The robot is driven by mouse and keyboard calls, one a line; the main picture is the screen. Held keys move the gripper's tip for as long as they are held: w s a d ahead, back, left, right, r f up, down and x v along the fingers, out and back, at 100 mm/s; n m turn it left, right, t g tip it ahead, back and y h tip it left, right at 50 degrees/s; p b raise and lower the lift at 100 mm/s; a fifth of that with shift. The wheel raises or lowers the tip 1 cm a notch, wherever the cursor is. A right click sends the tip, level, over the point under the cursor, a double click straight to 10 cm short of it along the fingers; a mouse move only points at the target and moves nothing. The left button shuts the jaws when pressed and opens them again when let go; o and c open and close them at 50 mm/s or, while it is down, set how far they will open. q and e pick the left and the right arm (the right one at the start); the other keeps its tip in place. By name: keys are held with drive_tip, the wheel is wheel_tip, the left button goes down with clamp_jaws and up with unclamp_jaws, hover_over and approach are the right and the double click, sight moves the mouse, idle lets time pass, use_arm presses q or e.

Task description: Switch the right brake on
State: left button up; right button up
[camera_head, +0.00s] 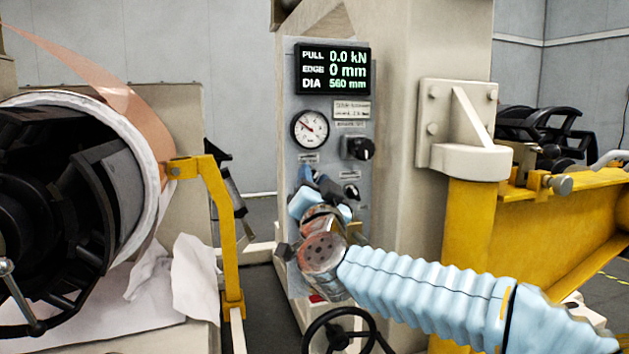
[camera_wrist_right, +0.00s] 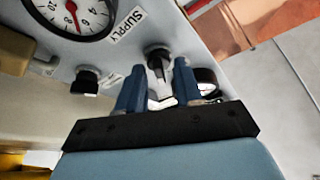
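The grey control panel (camera_head: 335,130) stands in the middle of the head view. A larger black knob (camera_head: 357,148) and a smaller black knob (camera_head: 351,192) sit on its right side; their labels are too small to read. My right gripper (camera_head: 318,182) is at the lower left of the panel, hiding what lies behind it. In the right wrist view my right gripper (camera_wrist_right: 160,68) has its two blue fingers apart, on either side of a black switch knob (camera_wrist_right: 157,56). Contact cannot be told. Another black knob (camera_wrist_right: 88,81) is beside it. My left gripper is not in view.
A display (camera_head: 333,70) and a gauge (camera_head: 310,129) are above the gripper. A copper foil roll (camera_head: 150,135) with a yellow arm (camera_head: 228,235) stands left. A black handwheel (camera_head: 340,330) is below, and a yellow beam (camera_head: 560,230) is right.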

clamp_jaws()
drive_tip(key=shift+n+y, duration=0.4)
drive_tip(key=shift+n, duration=0.2)
drive_tip(key=n+y, duration=0.1)
drive_tip(key=n, duration=0.2)
drive_tip(key=n+y+b, duration=0.1)
drive_tip(key=n+y, duration=0.1)
drive_tip(key=n, duration=0.1)
drive_tip(key=shift+f+n+y+b, duration=0.15)
drive_tip(key=shift+n+y+b, duration=0.15)
drive_tip(key=shift+n, duration=0.1)
drive_tip(key=n+y, duration=0.1)
drive_tip(key=n, duration=0.2)
drive_tip(key=n+g+y+b, duration=0.1)
drive_tip(key=n, duration=0.2)
drive_tip(key=shift+d+y+b, duration=0.1)
drive_tip(key=shift+y+b, duration=0.2)
drive_tip(key=shift+y, duration=0.1)
drive_tip(key=shift+n+g+y+b, duration=0.55)
drive_tip(key=shift+n+g, duration=0.25)
drive_tip(key=shift+n, duration=0.9)
unclamp_jaws()
